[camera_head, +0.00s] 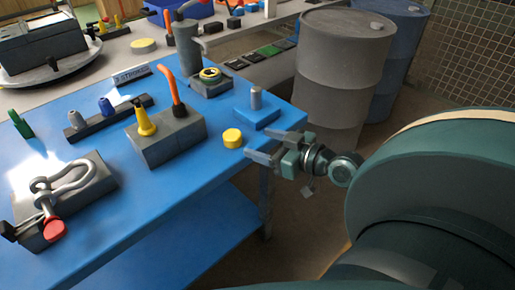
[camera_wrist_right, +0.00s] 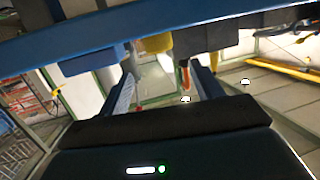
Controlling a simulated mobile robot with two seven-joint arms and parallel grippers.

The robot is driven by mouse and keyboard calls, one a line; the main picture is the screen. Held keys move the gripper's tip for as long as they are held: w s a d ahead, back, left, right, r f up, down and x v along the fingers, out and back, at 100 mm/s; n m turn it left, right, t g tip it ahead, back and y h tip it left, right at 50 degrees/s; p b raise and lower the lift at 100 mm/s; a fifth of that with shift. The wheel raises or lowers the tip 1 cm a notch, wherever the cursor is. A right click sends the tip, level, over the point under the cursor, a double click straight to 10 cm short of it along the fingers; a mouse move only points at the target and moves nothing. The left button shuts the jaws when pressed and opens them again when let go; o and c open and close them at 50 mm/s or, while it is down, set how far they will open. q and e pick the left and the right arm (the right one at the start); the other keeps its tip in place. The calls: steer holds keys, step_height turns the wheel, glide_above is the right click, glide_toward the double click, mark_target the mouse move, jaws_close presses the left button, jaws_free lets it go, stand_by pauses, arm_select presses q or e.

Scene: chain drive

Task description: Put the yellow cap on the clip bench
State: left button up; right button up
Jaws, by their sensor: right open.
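The yellow cap (camera_head: 232,138) is a short round disc lying on the blue table, near its right edge. My right gripper (camera_head: 268,147) is open and empty at that edge, with its fingers pointing toward the cap and a small gap between them. In the right wrist view, a yellow piece (camera_wrist_right: 157,43), apparently the cap, shows beyond the open fingers (camera_wrist_right: 165,80). I cannot tell for certain which piece is the clip bench; a long dark bar with grey and blue pegs (camera_head: 110,118) stands farther left. My left gripper is not in view.
A grey block with a yellow cone and orange hook (camera_head: 165,145) stands left of the cap. A blue block with a grey post (camera_head: 257,116) is behind the gripper. A shackle on a dark block (camera_head: 66,200) is front left. Grey drum (camera_head: 340,80) stands beyond the table.

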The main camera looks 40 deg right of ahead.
steer(key=s+a+f+g, duration=0.1)
steer(key=s+a+f, duration=0.2)
steer(key=a, duration=0.4)
steer(key=s+a+f+g, duration=0.1)
steer(key=s+a+f, duration=0.2)
steer(key=a+f, duration=0.3)
steer(key=s+a+f+g, duration=0.1)
steer(key=s+a+f, duration=0.2)
steer(key=a+f, duration=0.2)
steer(key=a, duration=0.2)
steer(key=shift+s+a+m+g, duration=0.25)
steer(key=shift+a+m+g, duration=0.05)
steer(key=shift+a+m, duration=0.1)
